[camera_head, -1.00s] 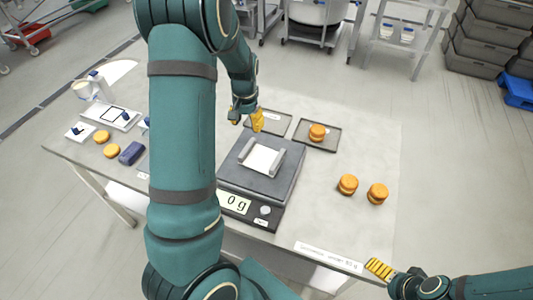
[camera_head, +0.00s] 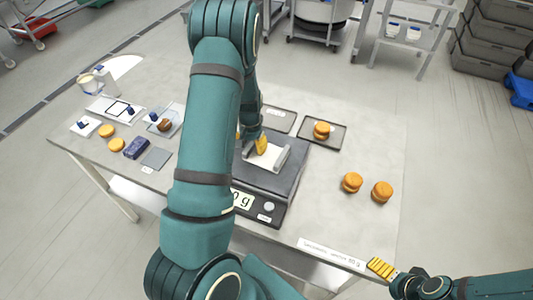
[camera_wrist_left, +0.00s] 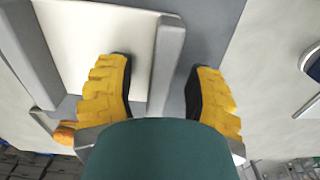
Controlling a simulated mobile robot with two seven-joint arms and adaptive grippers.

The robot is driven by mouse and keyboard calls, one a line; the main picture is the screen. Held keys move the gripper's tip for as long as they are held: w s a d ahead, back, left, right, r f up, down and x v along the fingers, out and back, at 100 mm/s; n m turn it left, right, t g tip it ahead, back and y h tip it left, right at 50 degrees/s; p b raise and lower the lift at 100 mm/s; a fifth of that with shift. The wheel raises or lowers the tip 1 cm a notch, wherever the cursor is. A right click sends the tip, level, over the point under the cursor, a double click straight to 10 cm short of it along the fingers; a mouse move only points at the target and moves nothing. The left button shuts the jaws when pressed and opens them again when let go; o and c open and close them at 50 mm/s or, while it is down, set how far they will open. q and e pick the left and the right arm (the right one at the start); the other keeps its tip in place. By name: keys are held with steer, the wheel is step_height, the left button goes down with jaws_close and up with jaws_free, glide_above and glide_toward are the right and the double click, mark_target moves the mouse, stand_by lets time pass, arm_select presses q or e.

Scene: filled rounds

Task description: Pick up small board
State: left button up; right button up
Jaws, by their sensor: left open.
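The small white board (camera_head: 264,160) with a raised grey bar along each side lies on the black scale (camera_head: 285,190). It also shows in the left wrist view (camera_wrist_left: 95,35). My left gripper (camera_head: 251,143) is low over the board, partly hidden by my arm. In the left wrist view its open yellow fingers (camera_wrist_left: 160,80) stand on either side of one grey bar (camera_wrist_left: 165,60), with gaps between them and the bar. My right gripper (camera_head: 381,268) is at the table's front right edge, away from the board; its jaw opening is unclear.
Dark trays (camera_head: 337,134) lie behind the scale, one holding an orange filled round (camera_head: 322,130). Two more filled rounds (camera_head: 352,182) stand to the right. A blue block (camera_head: 137,148), loose rounds (camera_head: 106,131) and small plates lie at the left. The right of the table is mostly clear.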

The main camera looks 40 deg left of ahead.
arm_select(q)
jaws_close()
steer(key=shift+r, duration=0.1)
stand_by(0.3)
